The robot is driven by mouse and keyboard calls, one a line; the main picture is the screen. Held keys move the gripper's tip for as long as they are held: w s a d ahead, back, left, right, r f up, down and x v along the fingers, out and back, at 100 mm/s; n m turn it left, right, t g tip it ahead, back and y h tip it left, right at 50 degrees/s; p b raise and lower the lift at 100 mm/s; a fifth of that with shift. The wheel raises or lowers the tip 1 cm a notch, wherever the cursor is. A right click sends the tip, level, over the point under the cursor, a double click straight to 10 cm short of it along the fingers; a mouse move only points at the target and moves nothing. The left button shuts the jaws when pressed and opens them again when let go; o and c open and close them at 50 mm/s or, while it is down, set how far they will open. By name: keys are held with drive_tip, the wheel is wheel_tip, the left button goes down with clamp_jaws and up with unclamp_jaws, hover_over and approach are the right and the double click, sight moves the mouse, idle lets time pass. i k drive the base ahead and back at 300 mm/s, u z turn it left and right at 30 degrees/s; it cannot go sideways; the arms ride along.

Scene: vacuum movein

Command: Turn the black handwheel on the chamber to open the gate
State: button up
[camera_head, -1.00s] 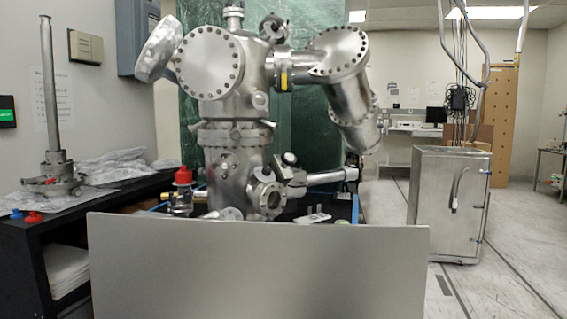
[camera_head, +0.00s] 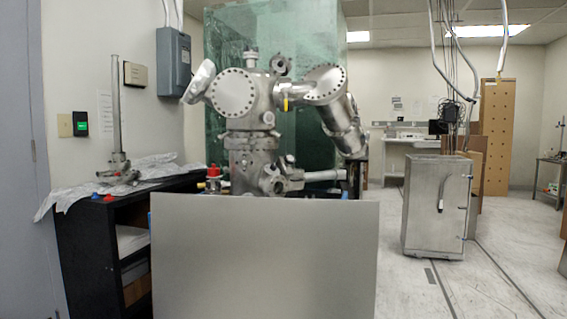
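The steel vacuum chamber (camera_head: 252,125) stands upright in the middle of the head view, behind a plain grey panel (camera_head: 264,255) that hides its lower part. I cannot tell at this size whether the knob is the black handwheel. The gate cannot be made out. My gripper and arm are not in view.
A black shelf unit (camera_head: 85,235) with a plastic sheet and a tall metal post (camera_head: 117,115) stands left. A metal cabinet (camera_head: 432,205) stands right, with cables hanging above. A green translucent sheet (camera_head: 315,60) is behind the chamber. Open floor (camera_head: 505,270) lies front right.

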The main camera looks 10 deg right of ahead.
sight(289, 158)
drive_tip(key=u, duration=0.8)
drive_tip(key=i, duration=1.2)
drive_tip(key=z, duration=0.1)
